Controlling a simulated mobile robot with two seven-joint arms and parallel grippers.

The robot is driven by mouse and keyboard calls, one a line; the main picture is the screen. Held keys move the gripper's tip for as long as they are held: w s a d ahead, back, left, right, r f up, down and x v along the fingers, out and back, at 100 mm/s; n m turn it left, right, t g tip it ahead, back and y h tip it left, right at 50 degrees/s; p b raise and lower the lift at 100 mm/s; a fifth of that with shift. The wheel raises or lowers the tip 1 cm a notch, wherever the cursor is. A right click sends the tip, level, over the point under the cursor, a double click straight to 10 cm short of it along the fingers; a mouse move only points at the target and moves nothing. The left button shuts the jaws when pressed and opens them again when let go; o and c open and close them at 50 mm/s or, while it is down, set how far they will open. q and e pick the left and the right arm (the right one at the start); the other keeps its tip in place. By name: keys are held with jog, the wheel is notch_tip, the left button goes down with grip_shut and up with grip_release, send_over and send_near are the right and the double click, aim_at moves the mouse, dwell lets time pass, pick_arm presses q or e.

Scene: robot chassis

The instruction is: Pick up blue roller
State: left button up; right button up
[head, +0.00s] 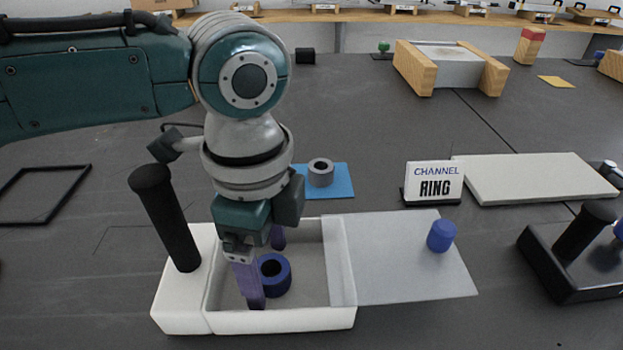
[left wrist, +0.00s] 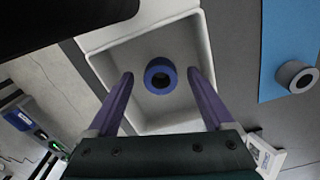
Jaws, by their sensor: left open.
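The blue roller (head: 281,277), a short dark blue cylinder with a round hole, stands upright inside the white box (head: 283,321). In the left wrist view the roller (left wrist: 151,87) shows from above, on the box floor with its hole facing up. My left gripper (head: 267,276) reaches down into the box, its purple fingers open. In the left wrist view the roller lies between the lines of the two fingers (left wrist: 160,75), with a gap on each side. In the head view the near finger partly covers it. My right gripper is not in view.
A translucent lid (head: 390,275) with a blue knob (head: 441,236) lies right of the box opening. A black upright handle (head: 165,215) stands at its left. Behind are a grey ring (head: 321,173) on a blue mat (head: 341,186) and a "CHANNEL RING" sign (head: 434,182).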

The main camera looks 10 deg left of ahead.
pick_arm(q)
grip_shut()
dwell(0.7)
